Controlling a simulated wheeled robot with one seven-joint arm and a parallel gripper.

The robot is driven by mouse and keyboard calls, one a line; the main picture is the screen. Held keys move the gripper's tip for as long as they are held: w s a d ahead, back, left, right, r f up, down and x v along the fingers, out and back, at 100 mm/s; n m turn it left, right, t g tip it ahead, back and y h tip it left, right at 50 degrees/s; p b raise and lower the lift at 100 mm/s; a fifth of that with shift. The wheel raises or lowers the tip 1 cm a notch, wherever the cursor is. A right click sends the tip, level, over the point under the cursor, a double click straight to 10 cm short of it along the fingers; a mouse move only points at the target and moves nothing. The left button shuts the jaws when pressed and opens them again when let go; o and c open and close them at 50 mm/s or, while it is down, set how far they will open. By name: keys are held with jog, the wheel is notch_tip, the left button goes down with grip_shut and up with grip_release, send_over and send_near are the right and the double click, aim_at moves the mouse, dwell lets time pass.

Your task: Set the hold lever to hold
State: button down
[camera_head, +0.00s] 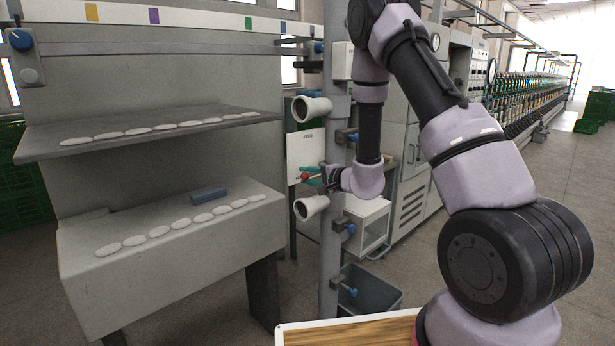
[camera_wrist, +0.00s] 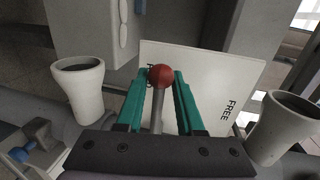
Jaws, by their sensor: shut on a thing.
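The hold lever is a grey rod (camera_wrist: 157,112) with a red ball knob (camera_wrist: 161,76), in front of a white plate (camera_wrist: 225,72). FREE is printed at the plate's right in the wrist view; another label behind the knob is mostly hidden. The knob stands near that covered label, well left of FREE. My gripper (camera_wrist: 162,82) has its teal fingers on either side of the lever, shut on it. In the head view my gripper (camera_head: 313,176) reaches in from the right, and the red knob (camera_head: 305,177) shows at its fingertips in front of the plate (camera_head: 300,150).
White cones flank the plate, one at left (camera_wrist: 80,85) and one at right (camera_wrist: 285,125). A grey post (camera_head: 335,100) stands beside the plate. A grey bin (camera_head: 370,290) is on the floor below. Grey shelves (camera_head: 150,135) with white discs stand at left.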

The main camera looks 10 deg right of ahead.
jog(key=shift+s+f, duration=0.1)
jog(key=shift+f, duration=0.05)
jog(key=c, duration=0.8)
grip_release()
jog(key=shift+c, duration=0.2)
jog(key=v, duration=1)
jog(key=shift+s+d, duration=0.25)
jog(key=shift+r, duration=0.2)
